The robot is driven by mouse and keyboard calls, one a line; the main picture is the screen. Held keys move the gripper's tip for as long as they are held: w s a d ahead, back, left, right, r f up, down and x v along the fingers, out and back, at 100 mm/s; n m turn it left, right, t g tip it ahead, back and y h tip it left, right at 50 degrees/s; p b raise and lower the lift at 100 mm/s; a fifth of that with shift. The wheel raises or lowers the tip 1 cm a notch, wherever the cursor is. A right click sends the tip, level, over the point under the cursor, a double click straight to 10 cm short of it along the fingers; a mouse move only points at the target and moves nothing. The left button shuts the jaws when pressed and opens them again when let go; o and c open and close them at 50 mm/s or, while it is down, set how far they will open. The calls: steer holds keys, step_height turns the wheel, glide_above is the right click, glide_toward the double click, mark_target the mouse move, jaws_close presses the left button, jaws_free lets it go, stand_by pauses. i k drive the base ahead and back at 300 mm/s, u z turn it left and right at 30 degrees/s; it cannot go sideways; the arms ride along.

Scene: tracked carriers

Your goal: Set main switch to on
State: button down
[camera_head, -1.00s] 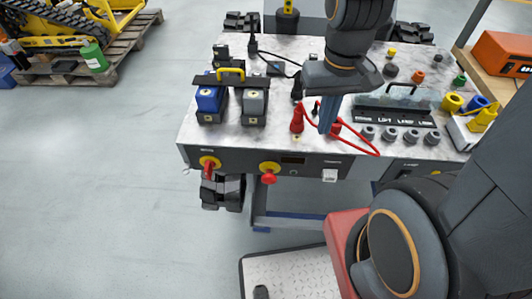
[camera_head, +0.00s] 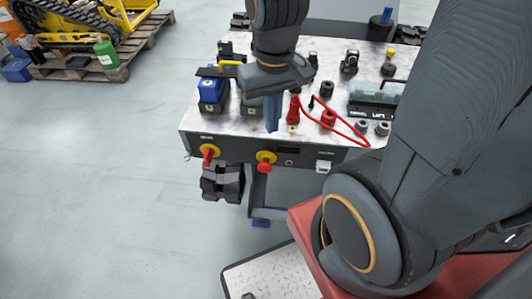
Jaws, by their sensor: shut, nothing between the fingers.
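The main switch (camera_head: 208,152) looks like a red rotary handle on a yellow disc, on the left of the bench's dark front panel. Its handle points roughly up and down; its label is too small to read. My gripper (camera_head: 272,128) hangs with blue fingers pointing down, shut and empty. In the picture it is above and right of the switch, apart from it, over the bench's front part. Nothing hides the switch.
A red push button (camera_head: 264,167) on a yellow disc sits right of the switch. A blue battery (camera_head: 213,92), a red cable (camera_head: 350,130) and red terminals stand on the bench (camera_head: 205,121). A black tracked part is below the switch.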

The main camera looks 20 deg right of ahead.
mark_target(207, 157)
steer(key=z, duration=0.6)
steer(key=k, duration=1)
steer(key=u, duration=0.25)
